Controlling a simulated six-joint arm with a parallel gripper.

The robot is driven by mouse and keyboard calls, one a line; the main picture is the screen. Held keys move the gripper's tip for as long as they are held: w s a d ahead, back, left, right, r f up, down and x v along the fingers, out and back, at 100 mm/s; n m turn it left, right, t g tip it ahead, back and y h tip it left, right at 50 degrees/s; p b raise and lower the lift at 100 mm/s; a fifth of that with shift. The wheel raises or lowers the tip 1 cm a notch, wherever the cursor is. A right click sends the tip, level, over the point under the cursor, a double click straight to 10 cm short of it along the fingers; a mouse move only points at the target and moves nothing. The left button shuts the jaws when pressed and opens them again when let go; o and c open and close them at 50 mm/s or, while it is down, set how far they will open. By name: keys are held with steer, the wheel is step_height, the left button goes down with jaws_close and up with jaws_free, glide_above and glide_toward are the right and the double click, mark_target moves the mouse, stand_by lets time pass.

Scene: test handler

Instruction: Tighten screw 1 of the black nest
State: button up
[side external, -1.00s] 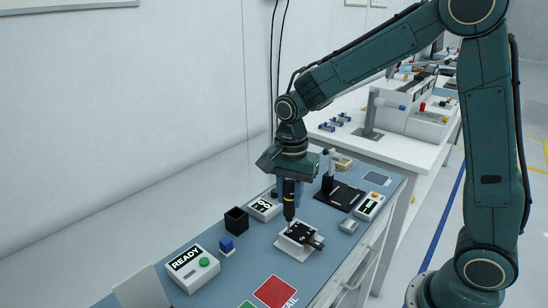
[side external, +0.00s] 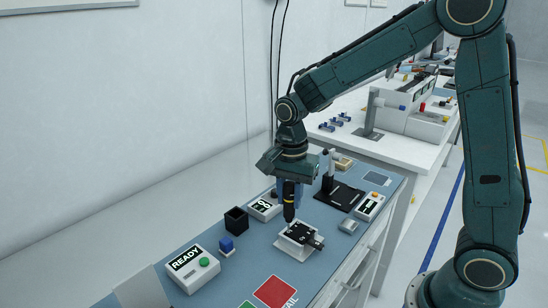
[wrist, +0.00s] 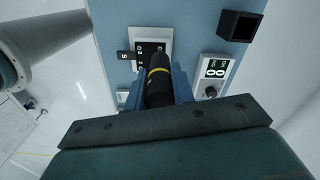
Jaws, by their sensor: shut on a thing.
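My gripper (side external: 289,186) points down over the bench and its blue fingers are shut on a black screwdriver (side external: 289,204) with a yellow band. The screwdriver (wrist: 158,82) also shows in the wrist view between the fingers. The black nest (side external: 302,234) sits on a white base plate (side external: 283,244) right below the screwdriver. The screwdriver's lower end is at the nest's far left part; I cannot tell whether its tip touches a screw. In the wrist view the screwdriver covers part of the nest (wrist: 146,47), and the screw under it is hidden.
A box with a lit display (side external: 264,208) and an open black bin (side external: 236,220) stand left of the nest. A black fixture (side external: 338,195) stands behind. A red pad (side external: 274,291) lies in front.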

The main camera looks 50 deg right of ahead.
steer(key=shift+s+f, duration=0.1)
steer(key=shift+f, duration=0.6)
stand_by(1.3)
steer(key=shift+r, duration=2.1)
steer(key=shift+d, duration=0.1)
